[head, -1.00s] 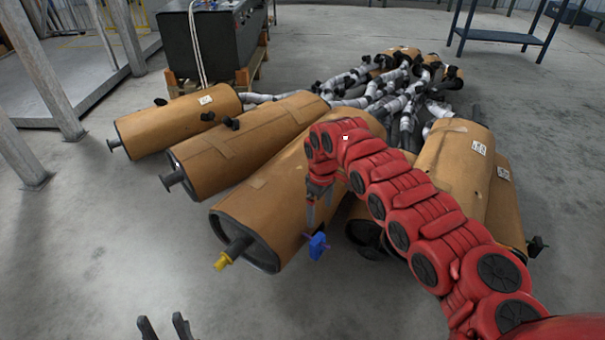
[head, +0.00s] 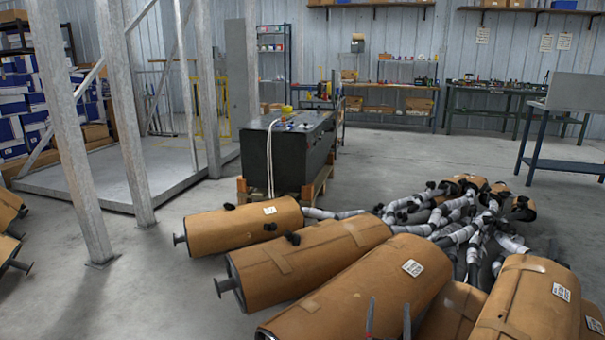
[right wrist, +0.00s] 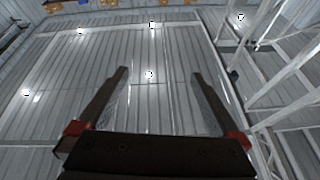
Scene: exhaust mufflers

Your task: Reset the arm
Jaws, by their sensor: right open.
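My right gripper (head: 388,320) shows only as two upright, spread fingertips at the bottom edge of the head view, in front of a brown-wrapped muffler (head: 375,290). In the right wrist view the same gripper (right wrist: 159,78) is open, with nothing between its fingers, and points up toward the ribbed ceiling or wall panels. The rest of my right arm is out of the head view. My left gripper is not in view.
More wrapped mufflers (head: 300,255) lie in a row, with a tangle of wrapped pipes (head: 450,228) behind. A dark tank (head: 285,155) stands on a wooden pallet. Grey posts (head: 70,120) stand at left. Free floor (head: 150,290) is at lower left.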

